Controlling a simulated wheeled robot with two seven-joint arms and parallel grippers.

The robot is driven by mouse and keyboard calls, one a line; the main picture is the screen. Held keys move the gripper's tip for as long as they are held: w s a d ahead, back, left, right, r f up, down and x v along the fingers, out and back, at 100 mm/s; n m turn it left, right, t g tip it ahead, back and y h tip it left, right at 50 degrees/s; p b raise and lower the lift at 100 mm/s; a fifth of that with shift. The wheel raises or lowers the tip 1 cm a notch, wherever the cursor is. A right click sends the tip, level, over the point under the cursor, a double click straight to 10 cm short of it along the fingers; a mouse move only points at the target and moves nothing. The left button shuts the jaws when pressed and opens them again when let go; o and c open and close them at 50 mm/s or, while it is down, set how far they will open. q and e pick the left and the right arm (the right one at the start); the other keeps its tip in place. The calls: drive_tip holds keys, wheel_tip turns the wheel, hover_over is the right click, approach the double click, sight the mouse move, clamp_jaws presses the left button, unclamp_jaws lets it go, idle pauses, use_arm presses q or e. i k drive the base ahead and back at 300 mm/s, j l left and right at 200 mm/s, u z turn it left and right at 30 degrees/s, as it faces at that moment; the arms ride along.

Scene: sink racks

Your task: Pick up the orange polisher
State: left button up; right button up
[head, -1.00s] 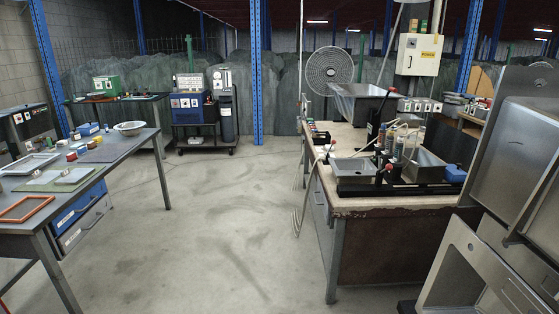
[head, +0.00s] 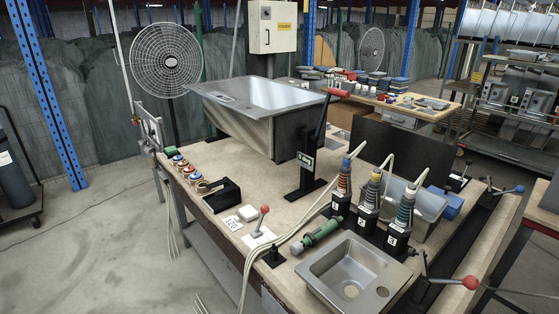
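Three upright hand tools stand in numbered black holders on the near workbench (head: 225,225), with pale hoses rising from them. The holder marked 1 has a tool with reddish-orange rings and a blue top (head: 345,181). The holder marked 2 has a tool with a yellow top (head: 372,190). A green cylindrical tool (head: 320,234) lies beside the steel sink. I cannot tell for certain which is the orange polisher. Neither of my grippers is in view.
A steel sink (head: 350,281) sits at the bench front, with red-knobbed levers (head: 471,283) around it. Fans and another table (head: 440,108) stand behind. Floor at left is clear.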

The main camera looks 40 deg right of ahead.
sight(344, 193)
drive_tip(key=i+z, duration=0.2)
drive_tip(key=i, duration=0.25)
drive_tip(key=i+j+z, duration=0.2)
drive_tip(key=i, duration=0.25)
drive_tip(key=i+j+z, duration=0.15)
drive_tip(key=i, duration=0.3)
drive_tip(key=i+j+z, duration=0.2)
drive_tip(key=i, duration=0.25)
drive_tip(key=j, duration=0.1)
